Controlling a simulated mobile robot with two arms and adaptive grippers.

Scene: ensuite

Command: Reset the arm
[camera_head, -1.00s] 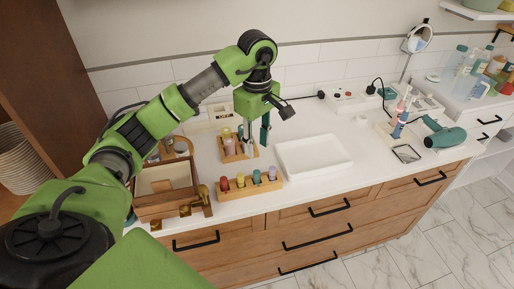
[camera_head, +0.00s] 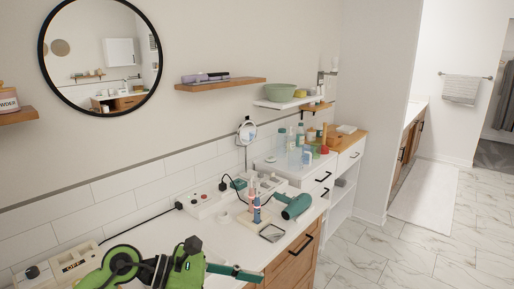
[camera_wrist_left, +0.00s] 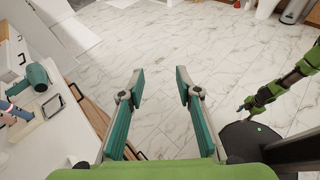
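My left gripper (camera_head: 258,276) reaches in at the bottom of the head view, with a teal finger pointing right near the counter's front edge. In the left wrist view my left gripper (camera_wrist_left: 160,76) shows two teal fingers spread apart with only floor behind them. It is open and empty. My right arm shows at the right of the left wrist view, hanging over the floor. Its gripper end (camera_wrist_left: 246,104) is small and dark, and I cannot tell its finger state.
The white counter (camera_head: 215,244) holds a teal hair dryer (camera_head: 293,206), toothbrushes (camera_head: 256,208) on a stand and a white power strip (camera_head: 204,204). Bottles (camera_head: 291,143) stand farther back. Wooden drawers (camera_head: 293,264) front the counter.

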